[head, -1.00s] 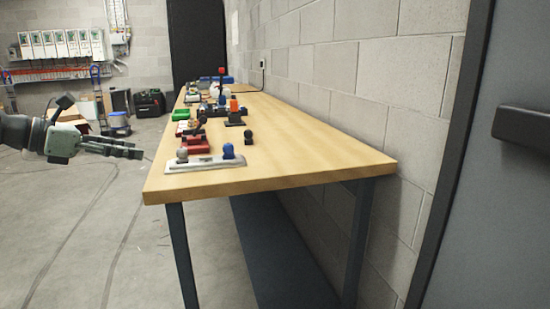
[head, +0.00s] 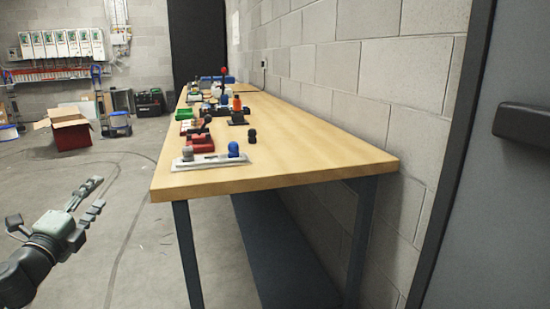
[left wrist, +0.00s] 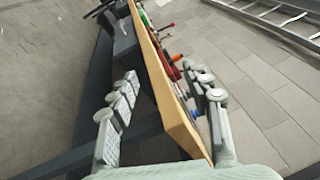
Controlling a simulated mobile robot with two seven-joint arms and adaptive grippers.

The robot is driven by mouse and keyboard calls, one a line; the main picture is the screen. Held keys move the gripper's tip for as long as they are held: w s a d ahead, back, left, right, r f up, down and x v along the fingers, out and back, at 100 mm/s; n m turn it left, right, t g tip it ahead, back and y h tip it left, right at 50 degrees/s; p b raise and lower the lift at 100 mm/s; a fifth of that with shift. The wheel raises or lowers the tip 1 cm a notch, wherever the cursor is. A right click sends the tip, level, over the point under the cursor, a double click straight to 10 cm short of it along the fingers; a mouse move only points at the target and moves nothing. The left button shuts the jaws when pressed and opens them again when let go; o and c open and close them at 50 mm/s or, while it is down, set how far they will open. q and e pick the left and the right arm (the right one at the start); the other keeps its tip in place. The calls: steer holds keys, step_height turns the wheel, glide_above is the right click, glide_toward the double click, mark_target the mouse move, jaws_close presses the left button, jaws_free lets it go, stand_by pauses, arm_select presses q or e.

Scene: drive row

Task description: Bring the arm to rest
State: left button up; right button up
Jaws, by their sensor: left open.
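My left gripper (head: 90,194) is at the lower left of the head view, left of the workbench and apart from it. Its fingers are open and empty and point up and to the right, over the floor. In the left wrist view both fingers (left wrist: 168,98) show spread, with the bench edge seen between them in the background. My right gripper is not in view.
The wooden workbench (head: 300,165) runs along the block wall. A metal plate with knobs (head: 208,160), red parts (head: 200,144) and a green box (head: 184,114) stand on it. A cardboard box (head: 70,130) is on the floor behind. A grey door (head: 510,210) is at right.

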arm_select(q)
steer(key=s+a+f+n+g+y, duration=0.3)
steer(key=s+f+n, duration=0.25)
steer(key=f, duration=0.25)
steer(key=s+a+f+n+g+y, duration=0.35)
steer(key=s+f, duration=0.25)
steer(key=f, duration=0.2)
steer(key=s+f+n+g, duration=0.2)
steer(key=s+f+g, duration=0.25)
steer(key=s, duration=0.35)
steer(key=s+f+n+g, duration=0.2)
steer(key=s+f+g, duration=0.1)
steer(key=s+f, duration=0.4)
steer(key=s+d+f+n+g+h+p, duration=0.1)
steer(key=s+d+f+n+h, duration=0.1)
steer(key=d+f, duration=0.5)
steer(key=s+d+f+n+g+h+p, duration=0.1)
steer(key=s+d+f+n+h, duration=0.2)
steer(key=d, duration=1)
steer(key=shift+s+f+n, duration=0.6)
steer(key=shift+s+f, duration=0.55)
steer(key=shift+f, duration=0.75)
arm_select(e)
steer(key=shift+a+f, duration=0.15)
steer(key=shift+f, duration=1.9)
arm_select(q)
steer(key=shift+d, duration=0.1)
